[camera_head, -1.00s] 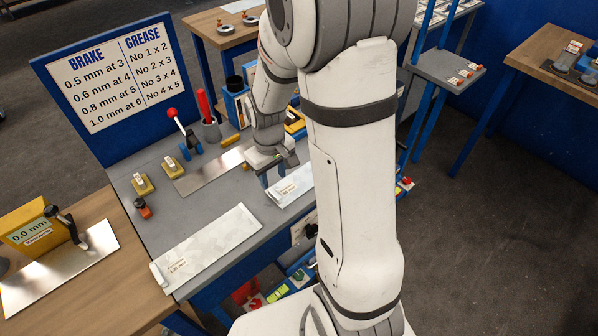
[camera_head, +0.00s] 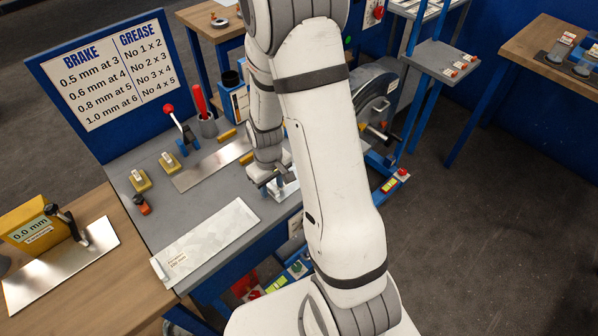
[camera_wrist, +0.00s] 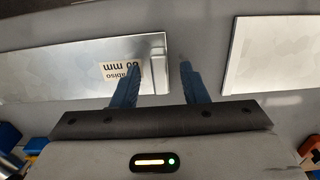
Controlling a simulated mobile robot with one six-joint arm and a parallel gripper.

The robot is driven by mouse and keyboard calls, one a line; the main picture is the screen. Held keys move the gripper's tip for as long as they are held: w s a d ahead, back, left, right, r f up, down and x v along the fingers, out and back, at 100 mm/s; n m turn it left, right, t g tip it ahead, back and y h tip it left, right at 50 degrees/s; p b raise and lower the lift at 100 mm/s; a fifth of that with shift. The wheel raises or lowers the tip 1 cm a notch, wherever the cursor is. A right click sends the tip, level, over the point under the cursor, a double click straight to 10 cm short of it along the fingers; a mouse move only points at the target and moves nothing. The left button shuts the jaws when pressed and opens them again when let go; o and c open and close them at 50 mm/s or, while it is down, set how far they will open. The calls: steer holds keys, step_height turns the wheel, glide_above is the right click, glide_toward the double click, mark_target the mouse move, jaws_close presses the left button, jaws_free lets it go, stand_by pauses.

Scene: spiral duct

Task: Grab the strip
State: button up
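A short pale metal strip (camera_wrist: 60,68) with a millimetre label near its right end lies at the left of the wrist view. In the head view this strip (camera_head: 288,189) is mostly hidden behind my arm. The left finger overlaps the labelled end; the right finger is over the grey gap past that end. Whether they touch the bench cannot be told. In the head view my gripper (camera_head: 270,183) is at the strip. A longer labelled strip (camera_head: 210,240) lies to its left on the bench.
A bare metal sheet (camera_head: 205,172), yellow blocks (camera_head: 140,181) and a red-knobbed lever (camera_head: 180,128) are behind on the grey bench (camera_head: 150,222). A sign board (camera_head: 105,75) stands at its back. A wooden table (camera_head: 110,285) adjoins left.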

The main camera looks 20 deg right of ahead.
jaws_close()
steer(key=shift+r, duration=0.1)
stand_by(0.4)
